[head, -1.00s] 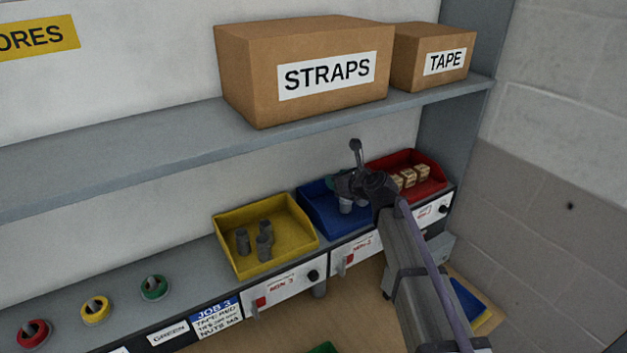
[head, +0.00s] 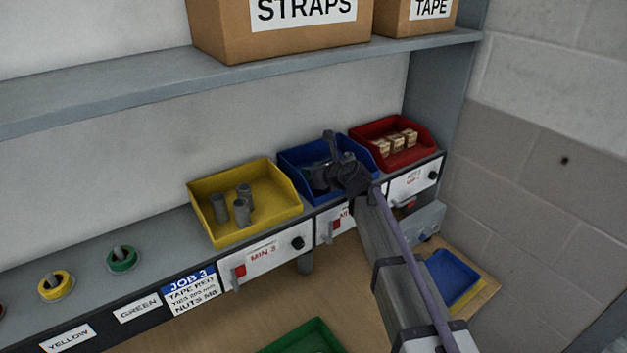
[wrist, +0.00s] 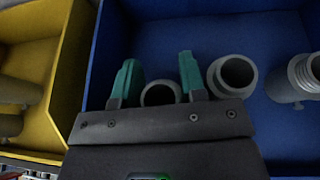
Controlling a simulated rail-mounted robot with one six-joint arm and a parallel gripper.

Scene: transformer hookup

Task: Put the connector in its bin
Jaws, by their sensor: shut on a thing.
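My gripper (head: 328,172) is at the blue bin (head: 286,160), its fingers reaching down inside the walls. In the wrist view my gripper's teal fingers (wrist: 158,70) are closed on a grey round connector (wrist: 160,94), whose open end shows between them. Whether it touches the bin floor (wrist: 175,40) cannot be told. A second grey hollow piece (wrist: 232,74) is right beside the right finger, and a third grey fitting (wrist: 302,78) is further right, both in the blue bin. In the head view my gripper hides most of the bin's contents.
A yellow bin (head: 205,186) with several grey cylinders (head: 241,208) stands left of the blue bin, and a red bin (head: 417,132) with several tan blocks stands right. A shelf with STRAPS (head: 270,35) and TAPE (head: 415,25) boxes is above. A green tray (head: 310,338) is below.

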